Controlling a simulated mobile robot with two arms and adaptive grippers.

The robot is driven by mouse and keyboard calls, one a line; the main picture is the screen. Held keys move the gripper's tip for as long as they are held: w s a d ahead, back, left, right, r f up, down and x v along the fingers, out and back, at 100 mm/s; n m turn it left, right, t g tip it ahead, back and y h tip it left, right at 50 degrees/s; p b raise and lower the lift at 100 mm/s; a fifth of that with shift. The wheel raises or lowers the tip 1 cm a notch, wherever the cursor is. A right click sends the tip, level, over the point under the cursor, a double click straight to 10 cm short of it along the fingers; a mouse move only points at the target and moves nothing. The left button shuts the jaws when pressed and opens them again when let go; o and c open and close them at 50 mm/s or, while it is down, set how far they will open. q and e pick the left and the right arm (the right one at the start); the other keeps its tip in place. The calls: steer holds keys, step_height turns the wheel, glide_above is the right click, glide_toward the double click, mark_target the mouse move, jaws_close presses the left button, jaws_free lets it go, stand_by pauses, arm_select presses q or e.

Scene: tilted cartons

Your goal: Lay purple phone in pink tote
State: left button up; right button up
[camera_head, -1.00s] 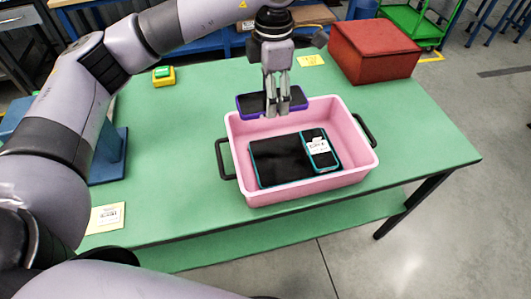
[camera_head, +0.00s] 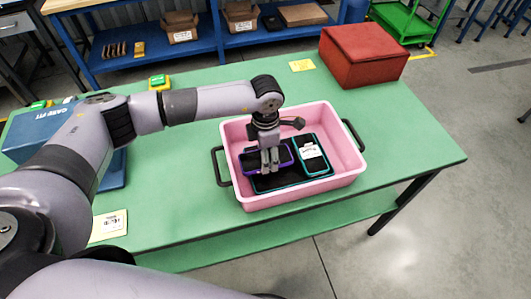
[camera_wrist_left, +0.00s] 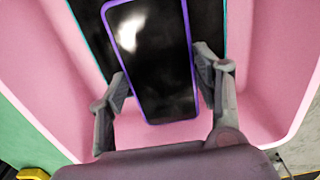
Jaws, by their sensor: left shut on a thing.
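The purple phone (camera_head: 249,160), a black slab with a purple rim, is inside the pink tote (camera_head: 345,150). It lies over the teal-edged black tablet (camera_head: 290,179); I cannot tell whether it touches it. My left gripper (camera_head: 270,164) reaches down into the tote and is shut on the phone. In the left wrist view the phone (camera_wrist_left: 155,65) sits between the two fingers (camera_wrist_left: 160,82), one at each long edge, with the tablet (camera_wrist_left: 209,25) behind it. My right gripper is not in view.
A teal-rimmed phone with a white label (camera_head: 313,163) lies in the tote's right part. A red box (camera_head: 362,57) stands behind the tote to the right. A blue box (camera_head: 45,132) is at the left.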

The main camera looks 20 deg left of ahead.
arm_select(q)
steer(key=shift+f, duration=0.5)
steer(key=shift+f+b, duration=0.65)
steer(key=shift+b, duration=0.05)
steer(key=o, duration=1.3)
steer(key=shift+r+p, duration=0.55)
steer(key=shift+p, duration=0.05)
steer(key=shift+r+b, duration=1.3)
steer(key=shift+r, duration=4.85)
